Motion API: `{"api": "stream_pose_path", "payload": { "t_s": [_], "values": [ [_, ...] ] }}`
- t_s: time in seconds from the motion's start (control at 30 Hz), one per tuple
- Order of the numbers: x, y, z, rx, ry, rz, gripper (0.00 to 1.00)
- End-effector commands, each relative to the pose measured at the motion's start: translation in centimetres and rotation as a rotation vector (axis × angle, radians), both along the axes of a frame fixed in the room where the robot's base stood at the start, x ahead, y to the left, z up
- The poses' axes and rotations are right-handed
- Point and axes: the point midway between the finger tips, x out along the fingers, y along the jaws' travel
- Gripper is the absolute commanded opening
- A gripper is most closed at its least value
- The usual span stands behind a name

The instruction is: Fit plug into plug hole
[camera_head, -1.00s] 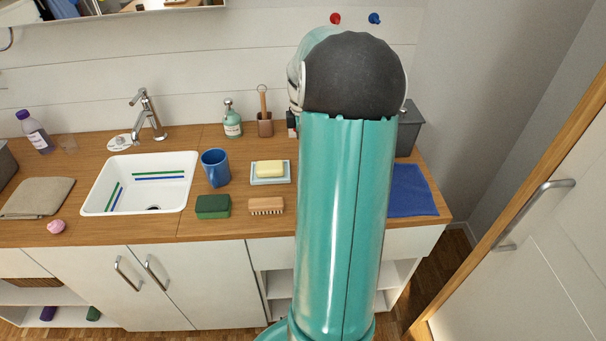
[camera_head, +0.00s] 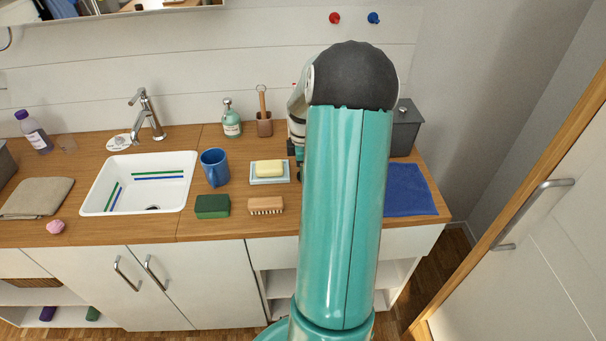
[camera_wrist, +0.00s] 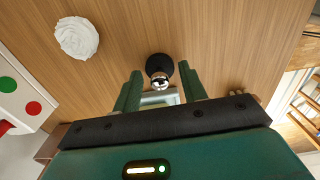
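The plug, a black round piece with a shiny chrome knob, is on the wooden counter in the wrist view (camera_wrist: 160,68). My gripper (camera_wrist: 160,80) is open, with its two teal fingers apart. The plug shows between and just beyond the fingertips; I cannot tell whether they touch it. In the head view, the plug and my fingers are hidden behind my arm. The white sink (camera_head: 97,193) is at the left of the counter, with its dark plug hole (camera_head: 152,208) near the front edge of the basin. The hole looks uncovered.
A blue mug (camera_head: 214,166), green sponge (camera_head: 212,207), brush (camera_head: 266,206) and soap dish (camera_head: 285,180) stand between sink and arm. A blue cloth (camera_head: 415,190) and grey bin (camera_head: 405,130) are at right. A white swirled item (camera_wrist: 76,37) lies near the plug.

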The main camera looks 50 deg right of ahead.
Motion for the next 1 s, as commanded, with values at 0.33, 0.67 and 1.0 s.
{"api": "stream_pose_path", "payload": {
  "t_s": [0.33, 0.67, 1.0],
  "values": [
    [0.0, 0.0, 0.1, 0.0, 0.0, 0.0, 0.0],
    [0.0, -0.1, 0.9, -0.003, -0.001, 0.0, 0.0],
    [-0.3, 2.6, 6.5, -0.006, -0.002, 0.003, 0.0]
  ]
}}
